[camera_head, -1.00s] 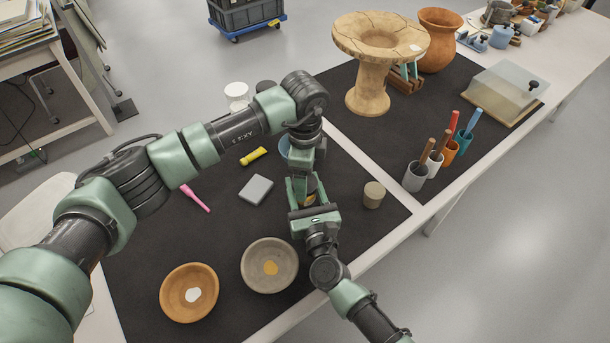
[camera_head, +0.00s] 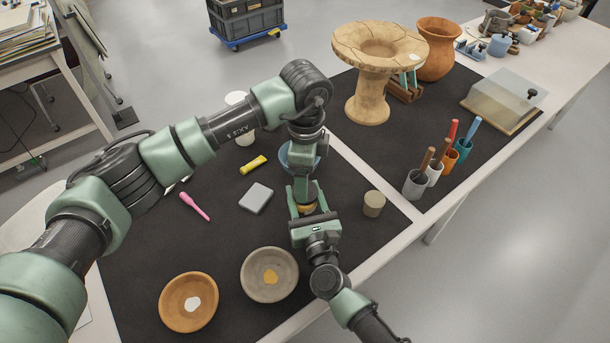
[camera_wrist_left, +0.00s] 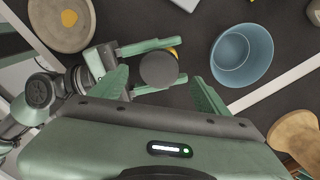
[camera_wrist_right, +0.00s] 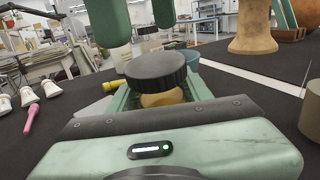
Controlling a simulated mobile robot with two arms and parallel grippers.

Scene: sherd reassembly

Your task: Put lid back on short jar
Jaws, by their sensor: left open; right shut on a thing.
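A short ochre jar (camera_wrist_right: 162,98) is held upright between the fingers of my right gripper (camera_head: 306,204). A round black ridged lid (camera_wrist_right: 157,71) rests on top of the jar; whether it is fully seated cannot be told. In the left wrist view the lid (camera_wrist_left: 158,69) is a dark disc with a bit of ochre jar (camera_wrist_left: 174,50) beside it. My left gripper (camera_wrist_left: 158,88) is open above the lid, its fingers apart from it on either side. In the head view my left gripper (camera_head: 303,186) hides the lid and most of the jar.
A blue bowl (camera_wrist_left: 241,55) stands close behind the grippers. A beige cylinder (camera_head: 374,203) is to the right. Two shallow bowls, grey (camera_head: 269,274) and orange (camera_head: 188,301), lie in front. A grey block (camera_head: 256,198) and pink tool (camera_head: 195,206) lie left on the dark mat.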

